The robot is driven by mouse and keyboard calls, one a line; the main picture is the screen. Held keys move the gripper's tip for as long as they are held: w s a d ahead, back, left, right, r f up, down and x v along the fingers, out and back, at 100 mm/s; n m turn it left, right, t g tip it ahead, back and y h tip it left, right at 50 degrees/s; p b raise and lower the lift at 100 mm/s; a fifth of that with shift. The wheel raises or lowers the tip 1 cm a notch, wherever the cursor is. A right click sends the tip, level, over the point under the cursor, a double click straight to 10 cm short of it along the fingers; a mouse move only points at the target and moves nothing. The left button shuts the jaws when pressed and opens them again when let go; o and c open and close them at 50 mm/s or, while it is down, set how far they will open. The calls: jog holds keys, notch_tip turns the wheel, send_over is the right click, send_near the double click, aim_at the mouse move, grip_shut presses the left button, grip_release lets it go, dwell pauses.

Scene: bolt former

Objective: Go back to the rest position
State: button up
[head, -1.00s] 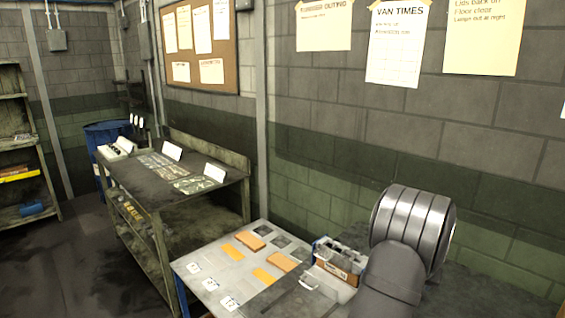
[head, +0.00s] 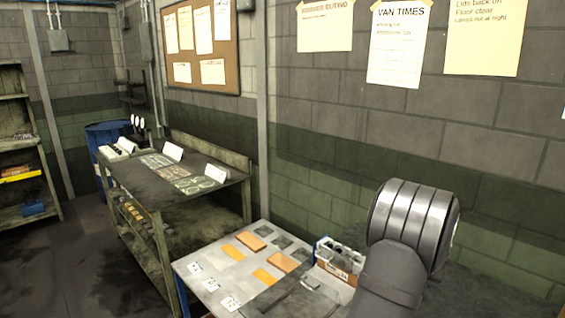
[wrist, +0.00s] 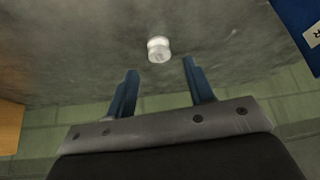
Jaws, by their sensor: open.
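My gripper (wrist: 159,68) shows in the wrist view with its two blue fingers apart. Nothing is between them. A small white, round-topped piece (wrist: 158,48) is seen beyond the fingertips against a grey, worn surface (wrist: 80,50); I cannot tell how far away it is. In the head view my grey arm stands at the lower right, and the gripper itself is out of that picture.
A pale board (head: 205,285) with orange and grey pads lies left of my arm. A workbench (head: 150,188) is further left. The wrist view shows a blue object (wrist: 298,20) at upper right.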

jog(key=v, duration=0.8)
jog(key=x, duration=1.1)
jog(key=shift+w+f, duration=0.1)
jog(key=shift+f, duration=0.25)
jog(key=shift+w+d+r, duration=0.15)
jog(key=shift+r, duration=0.05)
notch_tip(320, 180, up, 4)
jog(key=shift+f, duration=0.25)
jog(key=s+d+r, duration=0.4)
jog(key=s+r, duration=0.3)
jog(key=s, duration=0.4)
jog(key=s+d+m+g+h, duration=0.15)
jog(key=s+d, duration=0.25)
jog(key=d, duration=0.7)
jog(key=s+d+m, duration=0.3)
jog(key=s+d, duration=0.2)
jog(key=d, duration=0.6)
jog(key=shift+w+a+f, duration=0.1)
jog(key=shift+w+f, duration=0.8)
jog(key=shift+w, duration=0.5)
jog(key=shift+w+a+f, duration=0.1)
jog(key=shift+w+f, duration=0.8)
jog(key=shift+w, duration=0.5)
jog(key=shift+w+a+f, duration=0.1)
jog(key=shift+w+f, duration=0.8)
jog(key=shift+w, duration=0.45)
